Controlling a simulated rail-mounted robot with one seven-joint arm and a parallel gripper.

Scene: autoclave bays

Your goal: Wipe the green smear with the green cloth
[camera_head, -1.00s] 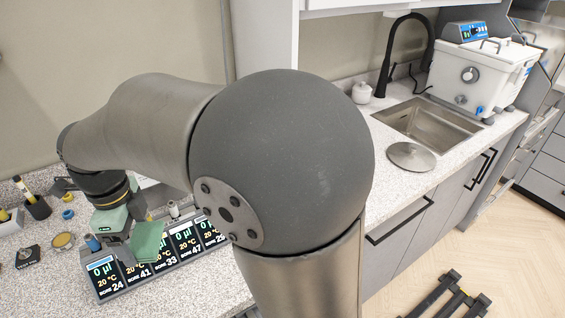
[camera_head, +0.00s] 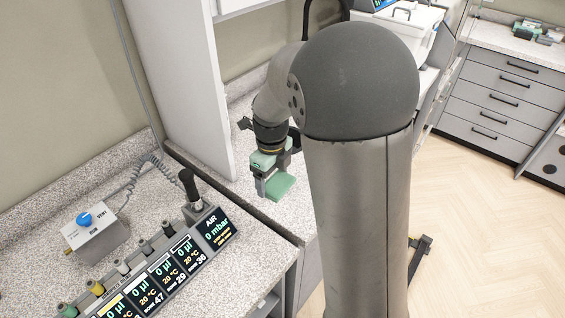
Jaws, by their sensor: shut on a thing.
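My gripper (camera_head: 272,183) is shut on the green cloth (camera_head: 281,186), a flat pale-green piece that shows at the right of the fingers. It is over the speckled countertop (camera_head: 243,205) near the gap between two counter sections. I cannot tell whether the cloth touches the counter. No green smear shows in this view; the part of the counter behind my arm is hidden.
A row of display units (camera_head: 181,260) and a grey box with a blue knob (camera_head: 94,236) stand on the left counter. A white upright panel (camera_head: 185,90) rises behind the gripper. Drawers (camera_head: 500,105) stand at the far right, with open floor before them.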

